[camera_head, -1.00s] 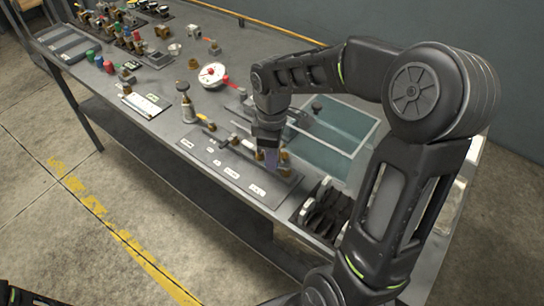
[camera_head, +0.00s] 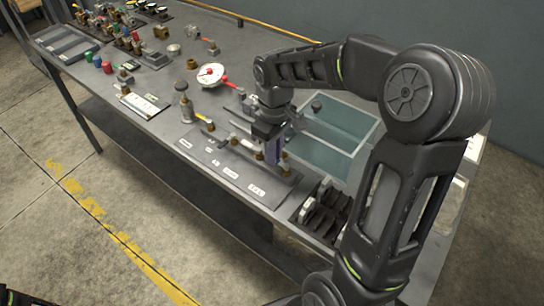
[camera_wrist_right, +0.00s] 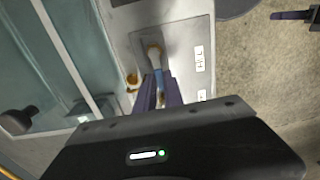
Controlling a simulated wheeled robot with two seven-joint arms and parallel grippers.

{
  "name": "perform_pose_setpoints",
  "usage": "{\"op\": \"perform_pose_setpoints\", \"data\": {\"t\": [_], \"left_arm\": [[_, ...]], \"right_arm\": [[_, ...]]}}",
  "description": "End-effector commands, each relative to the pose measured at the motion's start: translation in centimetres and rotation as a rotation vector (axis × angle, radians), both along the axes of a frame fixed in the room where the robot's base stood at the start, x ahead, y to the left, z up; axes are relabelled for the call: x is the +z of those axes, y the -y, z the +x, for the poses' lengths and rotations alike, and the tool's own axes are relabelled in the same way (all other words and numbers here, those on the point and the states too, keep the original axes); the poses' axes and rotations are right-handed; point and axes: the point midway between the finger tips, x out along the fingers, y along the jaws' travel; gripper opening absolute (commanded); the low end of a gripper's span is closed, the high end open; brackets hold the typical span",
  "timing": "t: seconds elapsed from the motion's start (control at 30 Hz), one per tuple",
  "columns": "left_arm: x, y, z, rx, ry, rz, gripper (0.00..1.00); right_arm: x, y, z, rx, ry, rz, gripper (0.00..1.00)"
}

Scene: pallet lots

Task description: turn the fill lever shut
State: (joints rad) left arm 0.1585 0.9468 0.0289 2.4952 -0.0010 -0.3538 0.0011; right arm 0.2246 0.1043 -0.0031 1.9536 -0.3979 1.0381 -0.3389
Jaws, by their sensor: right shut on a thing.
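The fill lever (camera_wrist_right: 159,76) has a blue grip and a brass-coloured pivot. It sits beside a label reading FILL (camera_wrist_right: 199,57) in the right wrist view. My right gripper (camera_wrist_right: 160,88) has its purple fingers shut on the lever's grip. In the head view my right gripper (camera_head: 272,152) is over the right part of the grey valve panel (camera_head: 225,168), and its fingers and wrist hide most of the lever. A purple finger-like part, apparently of my left gripper (camera_wrist_right: 290,15), shows at the top right of the wrist view; its opening is unclear.
A dark rack (camera_head: 325,212) is to the panel's right. Several fittings crowd the bench's far left end.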

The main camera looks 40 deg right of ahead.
Motion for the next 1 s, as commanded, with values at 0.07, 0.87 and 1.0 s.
{"op": "perform_pose_setpoints", "data": {"t": [0.07,0.87,1.0], "left_arm": [[-0.05,0.01,0.01,0.0,0.0,-0.001,0.34],[-0.02,0.01,0.01,0.0,0.0,0.0,0.34],[-0.01,0.0,0.02,0.0,0.0,0.0,0.34]], "right_arm": [[0.03,0.11,0.08,-0.031,0.001,-0.001,0.0],[0.02,0.17,0.06,-0.031,0.001,-0.001,0.34],[0.02,0.18,0.06,-0.028,0.002,-0.002,0.34]]}}
